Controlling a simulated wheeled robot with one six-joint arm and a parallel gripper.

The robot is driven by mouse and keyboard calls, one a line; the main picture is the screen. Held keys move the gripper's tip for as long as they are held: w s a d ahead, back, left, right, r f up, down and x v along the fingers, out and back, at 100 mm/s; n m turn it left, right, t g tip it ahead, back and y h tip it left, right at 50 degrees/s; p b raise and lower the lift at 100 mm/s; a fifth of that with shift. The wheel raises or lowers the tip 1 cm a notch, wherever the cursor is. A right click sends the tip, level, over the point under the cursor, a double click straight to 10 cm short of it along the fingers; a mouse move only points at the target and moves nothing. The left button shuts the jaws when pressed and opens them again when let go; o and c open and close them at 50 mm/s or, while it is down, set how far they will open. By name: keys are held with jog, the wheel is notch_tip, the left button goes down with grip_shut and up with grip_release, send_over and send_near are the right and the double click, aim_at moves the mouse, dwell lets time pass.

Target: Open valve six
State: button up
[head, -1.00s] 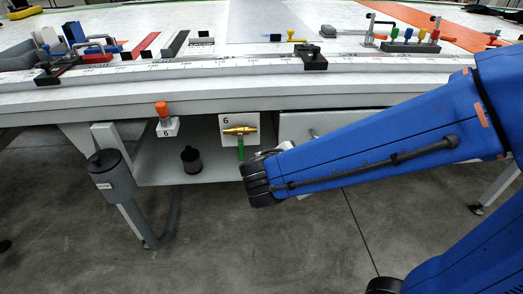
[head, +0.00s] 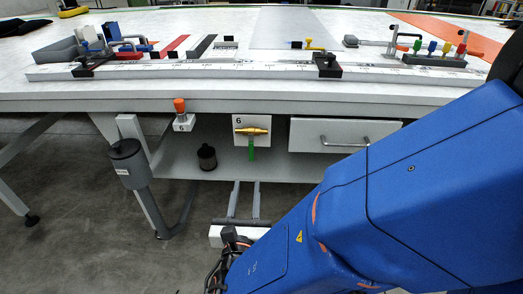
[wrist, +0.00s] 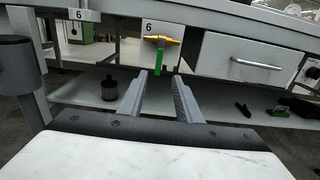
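Valve six is a horizontal brass valve (head: 252,131) on a white plate marked 6 (head: 240,140) under the table edge. Its green lever (head: 252,153) hangs straight down, across the brass body. In the wrist view the brass body (wrist: 161,41) and green lever (wrist: 158,65) show ahead, above and between the fingertips. My gripper (head: 247,186) is below the valve in the head view, its two grey fingers apart and pointing toward it. In the wrist view my gripper (wrist: 160,80) is open and empty. No contact with the lever shows.
A drawer with a bar handle (head: 345,142) is right of the valve plate. An orange-topped fitting (head: 180,106) with its own 6 label is to the left. A dark canister (head: 207,157) stands on the lower shelf (head: 180,160). A grey cylinder (head: 127,163) is at the table leg.

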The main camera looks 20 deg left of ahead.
aim_at(251, 150)
jog(key=x, duration=1.7)
jog(key=shift+w+a, duration=0.1)
jog(key=shift+a, duration=0.05)
grip_shut()
